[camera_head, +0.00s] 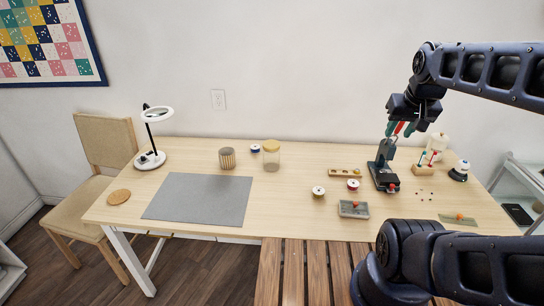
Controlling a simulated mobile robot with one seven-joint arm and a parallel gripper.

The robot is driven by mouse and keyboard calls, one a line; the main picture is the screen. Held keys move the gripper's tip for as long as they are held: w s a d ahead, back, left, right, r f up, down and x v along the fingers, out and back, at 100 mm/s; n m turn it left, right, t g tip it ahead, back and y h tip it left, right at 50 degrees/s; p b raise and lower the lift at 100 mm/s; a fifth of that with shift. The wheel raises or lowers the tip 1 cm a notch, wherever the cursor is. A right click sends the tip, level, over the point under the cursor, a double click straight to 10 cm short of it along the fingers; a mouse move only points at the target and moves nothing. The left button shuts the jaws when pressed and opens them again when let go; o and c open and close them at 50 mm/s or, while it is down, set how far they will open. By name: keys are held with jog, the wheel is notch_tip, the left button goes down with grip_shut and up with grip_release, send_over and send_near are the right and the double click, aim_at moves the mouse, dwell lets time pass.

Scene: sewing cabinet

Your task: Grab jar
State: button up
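The jar (271,158) is clear glass with a yellow lid. It stands upright toward the back middle of the wooden table (290,207), left of my arm. My gripper (401,130) hangs from my arm at the right, well away from the jar, with nothing seen touching the jar. The gripper is small and overlaps a dark press behind or below it, so the gap between its fingers is not clear.
A ribbed round container (227,158) stands left of the jar, and a blue-and-white spool (255,148) sits beside it. A grey mat (198,201) lies in front. Spools, a grey tray (353,209) and the dark press (383,177) are on the right. A lamp (150,160) stands left.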

dwell(0.4)
jog(key=o, duration=1.4)
jog(key=w+a+y, duration=0.1)
jog(key=w+a, duration=0.3)
jog(key=w, duration=0.9)
jog(key=m+h, duration=0.2)
send_near(272, 144)
jog(key=shift+w+d+f, duration=0.3)
jog(key=shift+w+f, duration=0.15)
jog(key=shift+f, duration=0.3)
jog(key=shift+w+a+f, duration=0.1)
jog(key=shift+a+f, duration=0.15)
jog(key=shift+f, duration=0.1)
jog(key=x, duration=0.5)
jog(key=shift+s+a+x, duration=0.1)
jog(key=shift+s+x, duration=0.05)
jog(key=shift+x, duration=1.2)
jog(key=shift+s+a+x, duration=0.15)
jog(key=shift+x, duration=1.2)
